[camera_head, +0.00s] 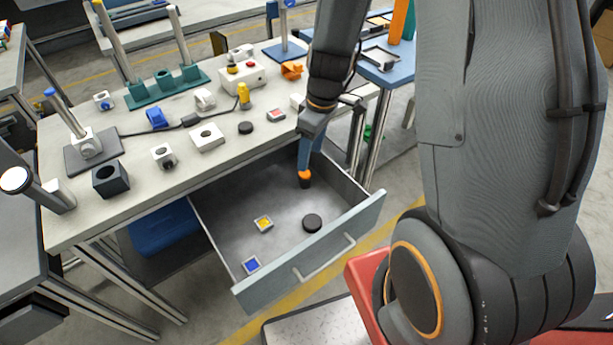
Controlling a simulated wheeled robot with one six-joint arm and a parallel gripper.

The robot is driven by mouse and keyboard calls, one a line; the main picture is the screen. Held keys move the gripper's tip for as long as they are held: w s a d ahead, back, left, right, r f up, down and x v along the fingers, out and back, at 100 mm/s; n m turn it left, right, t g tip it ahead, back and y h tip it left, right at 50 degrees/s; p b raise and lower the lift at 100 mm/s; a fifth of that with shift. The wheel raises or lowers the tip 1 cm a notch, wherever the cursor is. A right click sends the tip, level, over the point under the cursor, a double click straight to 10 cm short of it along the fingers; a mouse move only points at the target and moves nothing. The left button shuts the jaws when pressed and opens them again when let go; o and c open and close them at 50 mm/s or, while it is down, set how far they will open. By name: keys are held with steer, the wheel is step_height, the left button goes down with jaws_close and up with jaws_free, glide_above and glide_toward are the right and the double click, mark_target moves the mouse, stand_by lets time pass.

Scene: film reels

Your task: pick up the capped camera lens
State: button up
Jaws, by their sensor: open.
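A short, dark round piece (312,221) lies flat in the open drawer, towards its right front. It looks like the capped lens, though I cannot make out its markings. A smaller dark disc (246,128) lies on the bench top. My gripper (305,182) points down over the back right of the drawer, behind the round piece in the drawer and apart from it. It is open, and nothing shows between its fingers. The fingers overlap from this side, so the gap between them is hidden.
The drawer (285,267) is pulled out from under the bench (85,222), and its walls stand around the round piece. The rest of the drawer floor is clear.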

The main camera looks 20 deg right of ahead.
mark_target(306, 173)
steer(key=w+f+n, duration=0.1)
steer(key=f, duration=0.2)
steer(key=w+d+f+n, duration=0.1)
steer(key=f, duration=0.2)
steer(key=w+f+n+p, duration=0.1)
steer(key=f, duration=0.2)
steer(key=shift+w+d+n, duration=0.2)
steer(key=shift+w+n, duration=0.2)
steer(key=f, duration=0.1)
steer(key=a+f, duration=0.1)
steer(key=w+f+p, duration=0.1)
steer(key=shift+a+f, duration=0.15)
steer(key=shift+f, duration=0.9)
steer(key=c, duration=1.2)
steer(key=shift+r, duration=0.15)
